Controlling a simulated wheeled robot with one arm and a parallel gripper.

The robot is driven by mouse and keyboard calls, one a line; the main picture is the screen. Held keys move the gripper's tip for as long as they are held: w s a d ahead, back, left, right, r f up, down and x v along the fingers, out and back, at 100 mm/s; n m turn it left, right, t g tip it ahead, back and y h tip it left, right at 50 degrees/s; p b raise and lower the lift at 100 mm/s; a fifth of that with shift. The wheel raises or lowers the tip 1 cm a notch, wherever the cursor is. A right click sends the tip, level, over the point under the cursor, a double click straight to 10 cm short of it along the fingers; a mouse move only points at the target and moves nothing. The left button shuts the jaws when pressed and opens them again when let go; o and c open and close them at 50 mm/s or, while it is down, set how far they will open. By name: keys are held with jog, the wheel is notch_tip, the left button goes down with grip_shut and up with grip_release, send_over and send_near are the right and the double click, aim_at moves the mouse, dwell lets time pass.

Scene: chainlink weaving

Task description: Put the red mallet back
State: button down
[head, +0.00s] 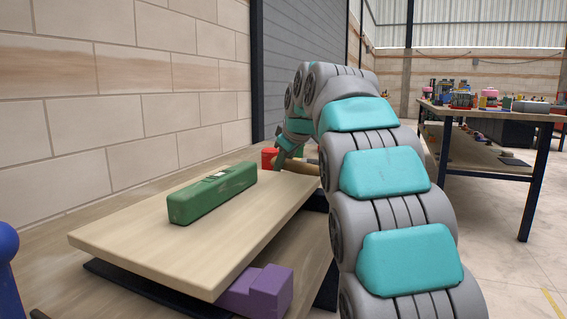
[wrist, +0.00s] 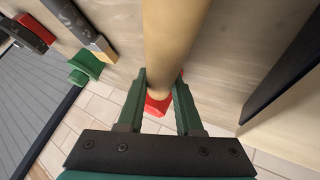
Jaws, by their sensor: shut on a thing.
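The red mallet shows in the head view as a small red block (head: 268,158) with a pale wooden handle (head: 300,167) near the far end of the raised board, partly hidden by my arm. In the wrist view the round wooden handle (wrist: 175,35) runs from the top down between the green fingers of my gripper (wrist: 159,76). A red part of the mallet (wrist: 158,105) shows between the fingers, below the handle. My gripper (head: 281,161) is shut on the mallet. I cannot tell whether the mallet touches a surface beneath it.
A green toolbox-like block (head: 212,192) lies on the raised board (head: 130,240). A purple block (head: 258,290) sits under its near edge. A brick wall (head: 120,100) runs along the left. Another bench (head: 545,116) with several items stands right. The wrist view shows a green piece (wrist: 87,64).

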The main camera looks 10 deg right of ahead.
jog(key=shift+f, duration=0.15)
jog(key=c, duration=0.5)
grip_release()
jog(key=v, duration=0.7)
jog(key=shift+s+r, duration=0.3)
